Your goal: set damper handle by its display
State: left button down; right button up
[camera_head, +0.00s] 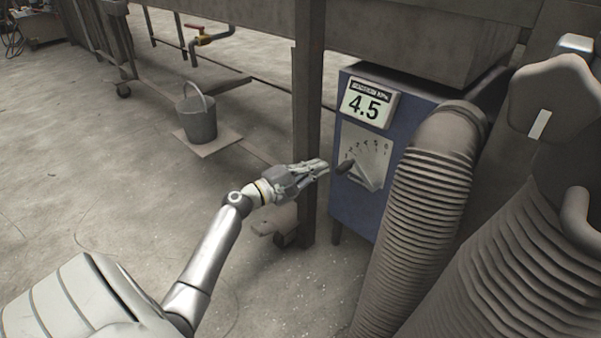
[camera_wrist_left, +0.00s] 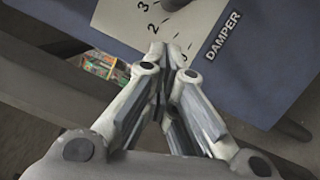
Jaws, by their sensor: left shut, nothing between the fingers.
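The damper handle (camera_head: 345,167) is a short dark grip on a pale dial plate (camera_head: 366,147) with printed numbers. The plate is on the front of a blue box, under a white display (camera_head: 369,104) that reads 4.5. My left gripper (camera_head: 326,166) is shut and empty, its fingertips just left of the handle; I cannot tell whether they touch. In the left wrist view the shut fingertips (camera_wrist_left: 168,48) are over the plate's lower edge, near a DAMPER label (camera_wrist_left: 223,36). A dark piece of the handle (camera_wrist_left: 173,4) shows at the top edge. My right gripper is not in view.
A ribbed grey hose (camera_head: 425,205) rises close to the right of the dial, with a larger hose (camera_head: 510,240) beyond it. A metal post (camera_head: 308,110) stands left of the blue box (camera_head: 352,208). A bucket (camera_head: 196,118) is farther left. Open floor lies at the left.

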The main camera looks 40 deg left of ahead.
pick_arm(q)
jog(key=shift+s+d+r, duration=0.1)
jog(key=shift+d+r, duration=0.15)
jog(key=shift+d, duration=0.3)
jog(key=shift+s+d+r, duration=0.1)
jog(key=shift+d+r, duration=0.1)
jog(key=shift+d, duration=0.35)
